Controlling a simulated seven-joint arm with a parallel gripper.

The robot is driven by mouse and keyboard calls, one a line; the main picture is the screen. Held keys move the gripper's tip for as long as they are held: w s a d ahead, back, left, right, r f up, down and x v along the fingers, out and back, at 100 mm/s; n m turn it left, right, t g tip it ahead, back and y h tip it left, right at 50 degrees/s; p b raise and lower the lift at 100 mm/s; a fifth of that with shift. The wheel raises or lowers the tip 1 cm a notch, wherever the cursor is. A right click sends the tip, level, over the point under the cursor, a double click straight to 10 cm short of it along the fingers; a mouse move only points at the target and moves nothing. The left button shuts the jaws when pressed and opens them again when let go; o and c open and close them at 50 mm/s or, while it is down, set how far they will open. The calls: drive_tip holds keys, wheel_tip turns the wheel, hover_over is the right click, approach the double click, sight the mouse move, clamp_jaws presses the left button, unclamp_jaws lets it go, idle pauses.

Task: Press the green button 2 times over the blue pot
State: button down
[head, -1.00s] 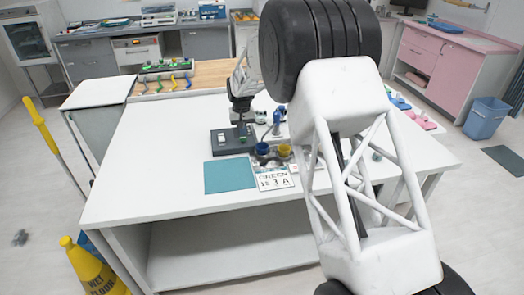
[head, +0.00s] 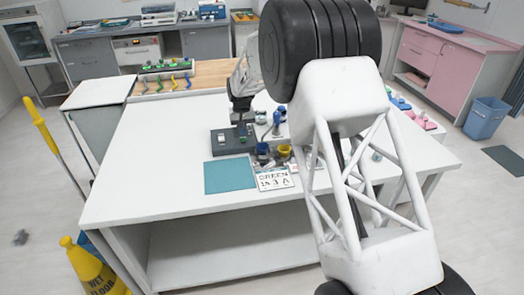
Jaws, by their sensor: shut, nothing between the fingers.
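My gripper (head: 242,121) points down over the dark grey box (head: 228,147) near the middle of the white table. Its fingers are small here and look shut, with nothing seen between them. The box carries a white switch-like part (head: 221,140) on its left. A green button is too small or hidden to make out clearly near my fingertips; I cannot tell whether they touch it. The blue pot (head: 262,149) stands just right of the box, apart from my gripper. A yellow pot (head: 284,150) is to its right.
A teal mat (head: 230,176) and a card reading GREEN (head: 273,181) lie in front. A blue-topped item (head: 277,118) stands behind the pots. My own arm hides the table's right part. The table's left side is clear.

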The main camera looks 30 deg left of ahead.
sight(243, 138)
drive_tip(key=shift+f, duration=1.65)
drive_tip(key=shift+r, duration=1.8)
drive_tip(key=shift+r, duration=0.15)
drive_tip(key=shift+r, duration=2.9)
